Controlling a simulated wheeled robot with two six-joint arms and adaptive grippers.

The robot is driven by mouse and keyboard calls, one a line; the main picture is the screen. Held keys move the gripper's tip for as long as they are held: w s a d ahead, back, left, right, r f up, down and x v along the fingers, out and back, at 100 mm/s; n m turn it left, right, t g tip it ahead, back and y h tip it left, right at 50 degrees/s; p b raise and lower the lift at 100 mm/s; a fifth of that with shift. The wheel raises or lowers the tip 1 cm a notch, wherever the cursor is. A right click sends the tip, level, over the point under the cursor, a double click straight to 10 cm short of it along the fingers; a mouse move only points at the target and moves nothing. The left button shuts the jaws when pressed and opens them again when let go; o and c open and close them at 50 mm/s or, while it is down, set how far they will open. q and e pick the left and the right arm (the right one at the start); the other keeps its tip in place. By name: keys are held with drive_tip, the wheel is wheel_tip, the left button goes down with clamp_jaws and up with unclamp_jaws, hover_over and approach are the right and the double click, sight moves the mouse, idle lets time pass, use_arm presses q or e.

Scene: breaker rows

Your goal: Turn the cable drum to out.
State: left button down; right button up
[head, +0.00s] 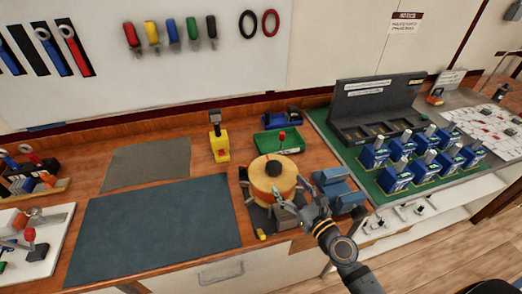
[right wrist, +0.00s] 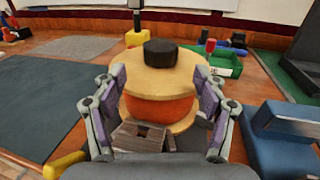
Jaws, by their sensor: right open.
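The cable drum (head: 266,182) has tan round flanges, an orange winding and a black knob on top. It stands upright on a dark base at the bench's front edge, right of the dark mat. In the right wrist view the drum (right wrist: 160,104) fills the middle, with its black knob (right wrist: 160,53) above. My right gripper (head: 300,208) is open at the drum's near right side. Its fingers (right wrist: 160,118) spread to either side of the drum; I cannot tell whether they touch it. A grey-brown block (right wrist: 139,136) shows low between them. No position marking is readable. My left gripper is out of view.
A blue-grey block device (head: 340,190) stands close right of the drum. A green tray (head: 264,144) and a yellow device (head: 220,150) stand behind it. Several blue breakers (head: 398,177) stand on a green board farther right. The dark mat (head: 150,232) is clear.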

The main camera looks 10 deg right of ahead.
sight(278, 171)
drive_tip(key=shift+r, duration=0.15)
drive_tip(key=shift+s+d+r+p, duration=0.2)
drive_tip(key=shift+s+r+p, duration=0.15)
drive_tip(key=shift+r, duration=0.15)
drive_tip(key=p+x, duration=0.1)
drive_tip(key=x, duration=0.2)
drive_tip(key=shift+w+a+r, duration=0.1)
drive_tip(key=shift+w+r, duration=0.05)
drive_tip(key=x, duration=0.2)
drive_tip(key=shift+w+a+f, duration=0.1)
drive_tip(key=shift+w+f, duration=0.1)
drive_tip(key=shift+w, duration=0.05)
drive_tip(key=x, duration=0.3)
drive_tip(key=shift+w+f+p, duration=0.15)
drive_tip(key=shift+w+p, duration=0.2)
drive_tip(key=shift+p, duration=0.05)
drive_tip(key=shift+w, duration=0.1)
drive_tip(key=shift+w+a, duration=0.1)
drive_tip(key=shift+c, duration=0.9)
drive_tip(key=c, duration=0.5)
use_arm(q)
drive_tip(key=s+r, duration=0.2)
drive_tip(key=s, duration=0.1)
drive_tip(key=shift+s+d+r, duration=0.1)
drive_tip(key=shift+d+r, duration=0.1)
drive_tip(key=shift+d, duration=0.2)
use_arm(e)
clamp_jaws()
